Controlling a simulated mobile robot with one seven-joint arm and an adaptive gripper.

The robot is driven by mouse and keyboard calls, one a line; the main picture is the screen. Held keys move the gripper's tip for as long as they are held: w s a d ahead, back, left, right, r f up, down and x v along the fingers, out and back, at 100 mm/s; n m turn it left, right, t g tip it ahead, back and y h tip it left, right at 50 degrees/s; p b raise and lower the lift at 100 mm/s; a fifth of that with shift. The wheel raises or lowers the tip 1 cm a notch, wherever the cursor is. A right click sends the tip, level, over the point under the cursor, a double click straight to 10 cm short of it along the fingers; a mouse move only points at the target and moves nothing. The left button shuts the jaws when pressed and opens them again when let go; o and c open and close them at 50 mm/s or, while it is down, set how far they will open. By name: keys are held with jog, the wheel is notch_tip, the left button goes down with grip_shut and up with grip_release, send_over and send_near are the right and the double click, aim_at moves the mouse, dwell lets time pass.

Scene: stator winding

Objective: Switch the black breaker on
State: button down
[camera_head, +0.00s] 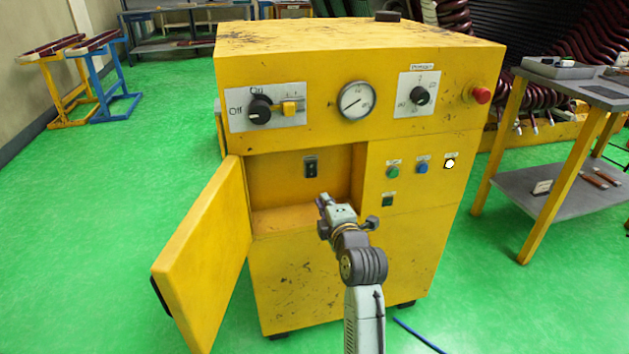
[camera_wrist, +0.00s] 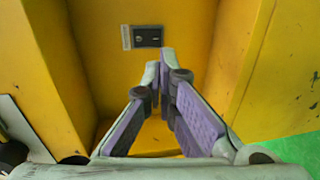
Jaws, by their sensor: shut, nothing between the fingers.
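The black breaker (camera_head: 310,167) is a small dark switch on the back wall of the open compartment in the yellow cabinet (camera_head: 300,275). In the wrist view the breaker (camera_wrist: 148,37) sits just beyond and slightly left of my fingertips. Its on or off position is too small to tell. My gripper (camera_head: 322,202) is in front of the compartment opening, below and slightly right of the breaker. In the wrist view my gripper (camera_wrist: 160,72) has its purple-padded fingers closed together at the tips, with nothing between them. The fingertips look apart from the breaker.
The yellow door (camera_head: 205,260) stands open at the left. A black rotary knob (camera_head: 260,110), a gauge (camera_head: 357,100) and a red button (camera_head: 481,95) are above. Green (camera_head: 393,172) and blue (camera_head: 422,168) buttons are right of the compartment. A table (camera_head: 540,180) stands at the right.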

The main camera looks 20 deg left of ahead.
aim_at(312, 178)
jog(key=p+x, duration=0.2)
jog(key=x, duration=0.9)
jog(key=shift+p, duration=0.3)
jog(key=shift+f, duration=0.1)
jog(key=b, duration=0.2)
jog(key=f+b, duration=0.1)
jog(key=b, duration=0.1)
jog(key=shift+w+a+t, duration=0.25)
jog(key=shift+w+t, duration=0.05)
jog(key=shift+r, duration=0.5)
jog(key=shift+f, duration=0.1)
